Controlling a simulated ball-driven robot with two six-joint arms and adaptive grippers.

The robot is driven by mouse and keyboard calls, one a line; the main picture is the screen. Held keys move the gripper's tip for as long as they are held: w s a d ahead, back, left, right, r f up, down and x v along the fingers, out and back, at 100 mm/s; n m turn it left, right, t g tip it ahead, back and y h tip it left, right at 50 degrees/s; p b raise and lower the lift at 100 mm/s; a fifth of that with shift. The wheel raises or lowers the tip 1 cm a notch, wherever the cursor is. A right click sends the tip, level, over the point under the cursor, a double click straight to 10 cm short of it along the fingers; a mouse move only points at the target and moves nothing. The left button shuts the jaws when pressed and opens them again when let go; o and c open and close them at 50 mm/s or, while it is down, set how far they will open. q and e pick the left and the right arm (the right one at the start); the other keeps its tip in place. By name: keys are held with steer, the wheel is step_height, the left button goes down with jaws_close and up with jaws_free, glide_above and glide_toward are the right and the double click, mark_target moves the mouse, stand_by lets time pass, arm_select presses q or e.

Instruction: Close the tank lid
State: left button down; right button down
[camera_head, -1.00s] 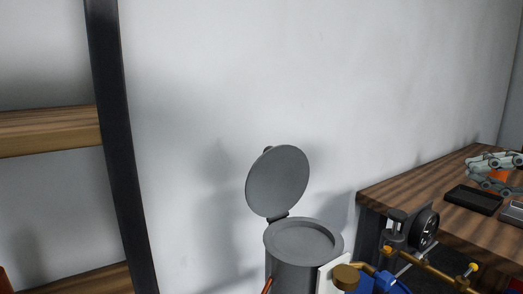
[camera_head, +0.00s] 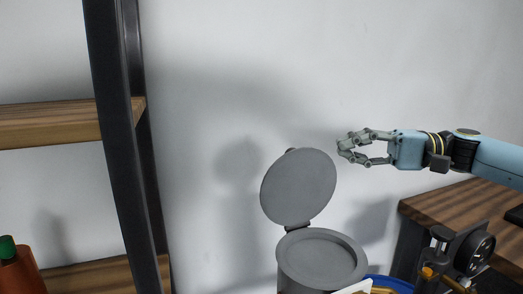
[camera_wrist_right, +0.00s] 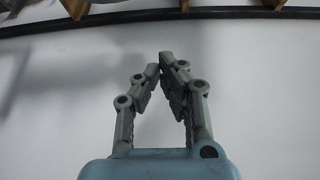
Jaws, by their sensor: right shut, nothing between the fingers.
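The grey tank (camera_head: 312,262) stands against the white wall in the head view. Its round grey lid (camera_head: 298,187) is hinged at the back and stands raised, tilted a little back, so the tank's top shows. My right gripper (camera_head: 342,149) is to the right of the lid's upper edge, fingers pointing left, apart from the lid in the picture. Its fingers are shut and empty; in the right wrist view the fingertips (camera_wrist_right: 167,60) meet with nothing between them. My left gripper is not in view.
A shelf with a black post (camera_head: 125,150) and wooden boards (camera_head: 50,122) stands at left, with an orange bottle (camera_head: 18,270) low down. A wooden table (camera_head: 450,212) is at right, with a black wheel device (camera_head: 474,252) in front. A blue rim (camera_head: 392,284) shows beside the tank.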

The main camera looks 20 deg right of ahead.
mark_target(300, 153)
steer(key=p+x, duration=0.4)
steer(key=x, duration=0.7)
steer(key=s, duration=0.1)
steer(key=s+p, duration=0.1)
steer(key=s, duration=0.2)
steer(key=shift+a+p, duration=0.35)
